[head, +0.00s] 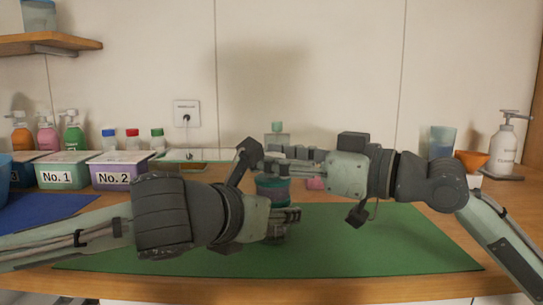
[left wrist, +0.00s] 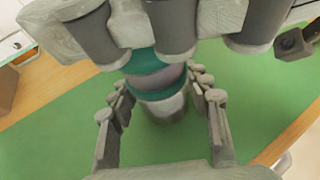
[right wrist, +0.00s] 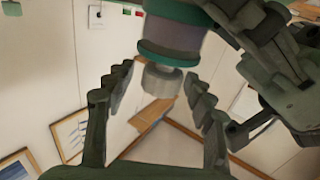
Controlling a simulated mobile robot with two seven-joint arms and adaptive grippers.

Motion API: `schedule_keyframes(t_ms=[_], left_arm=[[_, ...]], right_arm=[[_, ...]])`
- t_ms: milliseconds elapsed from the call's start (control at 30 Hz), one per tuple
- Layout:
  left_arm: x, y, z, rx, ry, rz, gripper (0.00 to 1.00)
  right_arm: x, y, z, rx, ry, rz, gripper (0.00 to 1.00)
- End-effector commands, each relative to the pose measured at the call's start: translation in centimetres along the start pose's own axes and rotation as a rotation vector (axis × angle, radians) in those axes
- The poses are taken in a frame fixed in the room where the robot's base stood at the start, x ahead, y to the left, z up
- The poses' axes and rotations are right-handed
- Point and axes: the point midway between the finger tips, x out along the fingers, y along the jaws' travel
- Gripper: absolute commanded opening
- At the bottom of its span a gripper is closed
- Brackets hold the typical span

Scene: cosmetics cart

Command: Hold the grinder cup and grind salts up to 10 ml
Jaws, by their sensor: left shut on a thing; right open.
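The grinder cup (head: 272,190), with teal bands and a grey-violet middle, stands upright near the middle of the green mat. My left gripper (head: 284,219) is shut around its lower part. In the left wrist view the grinder cup (left wrist: 158,78) sits between the left fingers. My right gripper (head: 262,166) is at the cup's top, with its fingers apart. In the right wrist view the cup's metal end (right wrist: 162,80) lies between the open fingers, with gaps on both sides. The salt and its level cannot be made out.
The green mat (head: 400,238) has free room at right. A white pump bottle (head: 503,145), blue cup (head: 441,142) and orange item (head: 471,160) stand at right.

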Motion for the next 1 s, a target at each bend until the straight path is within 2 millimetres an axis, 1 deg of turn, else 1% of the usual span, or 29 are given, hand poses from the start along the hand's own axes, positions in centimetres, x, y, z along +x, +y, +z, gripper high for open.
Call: schedule_keyframes(t_ms=[167,200,600,800,1000], left_arm=[[-0.02,-0.01,0.07,0.0,-0.002,0.0,0.14],[-0.02,-0.02,0.07,0.0,-0.002,0.0,0.14],[-0.02,-0.02,0.07,0.0,-0.002,-0.001,0.14],[-0.02,-0.02,0.07,0.0,-0.002,-0.001,0.14],[-0.03,-0.03,0.07,0.001,-0.002,-0.001,0.14]], right_arm=[[0.01,0.01,0.0,0.001,0.0,0.0,0.55],[0.01,0.01,0.0,0.001,0.0,0.0,0.53],[-0.02,0.0,0.0,0.001,0.0,0.0,0.04],[0.05,-0.14,0.09,-0.001,-0.003,0.023,0.02],[0.12,-0.27,0.13,-0.002,-0.004,0.134,0.02]])
